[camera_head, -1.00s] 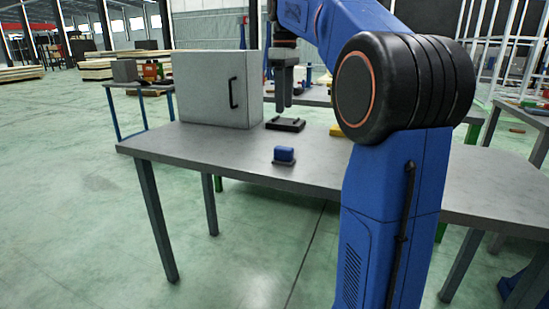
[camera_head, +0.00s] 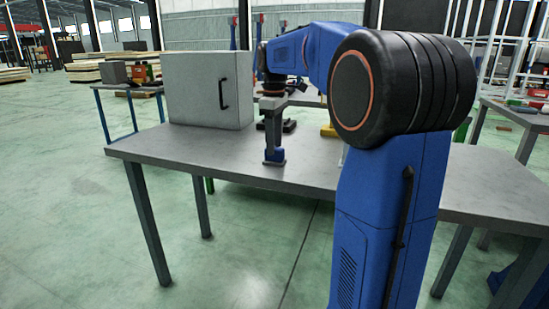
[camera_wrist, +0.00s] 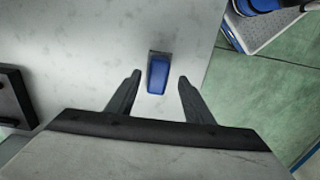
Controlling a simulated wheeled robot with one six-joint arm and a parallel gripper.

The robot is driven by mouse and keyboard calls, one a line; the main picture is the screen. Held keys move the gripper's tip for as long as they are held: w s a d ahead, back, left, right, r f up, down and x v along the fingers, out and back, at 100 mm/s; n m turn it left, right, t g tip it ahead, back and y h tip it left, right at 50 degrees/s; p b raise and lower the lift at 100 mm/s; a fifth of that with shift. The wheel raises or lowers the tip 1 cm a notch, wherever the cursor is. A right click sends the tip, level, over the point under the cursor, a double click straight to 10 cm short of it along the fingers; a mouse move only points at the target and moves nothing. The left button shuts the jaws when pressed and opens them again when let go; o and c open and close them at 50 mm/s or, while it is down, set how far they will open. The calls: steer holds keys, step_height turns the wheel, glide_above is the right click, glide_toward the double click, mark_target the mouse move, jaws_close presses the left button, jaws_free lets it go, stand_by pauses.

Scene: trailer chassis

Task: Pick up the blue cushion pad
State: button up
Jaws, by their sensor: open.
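The blue cushion pad (camera_wrist: 157,76) lies on the grey table, between and a little beyond my two fingertips in the wrist view. A dark grey base shows at its far end. In the head view the blue pad (camera_head: 277,155) shows at the foot of my gripper (camera_head: 272,146), which partly hides it. My gripper (camera_wrist: 158,80) points down with its fingers spread on either side of the pad, open and empty. I cannot tell whether the fingers touch the pad.
The grey table (camera_head: 200,147) carries a grey cabinet (camera_head: 205,90) with a black handle at the left. A black tray-like part (camera_head: 290,125) lies behind my gripper, and a yellow item (camera_head: 328,130) to its right. The table's front edge is close to the pad.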

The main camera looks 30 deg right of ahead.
steer(key=shift+w+d+f, duration=0.1)
steer(key=shift+w+f, duration=0.1)
steer(key=shift+f, duration=1.6)
steer(key=shift+c, duration=0.6)
steer(key=c, duration=1)
steer(key=shift+o, duration=0.2)
step_height(320, 180, up, 10)
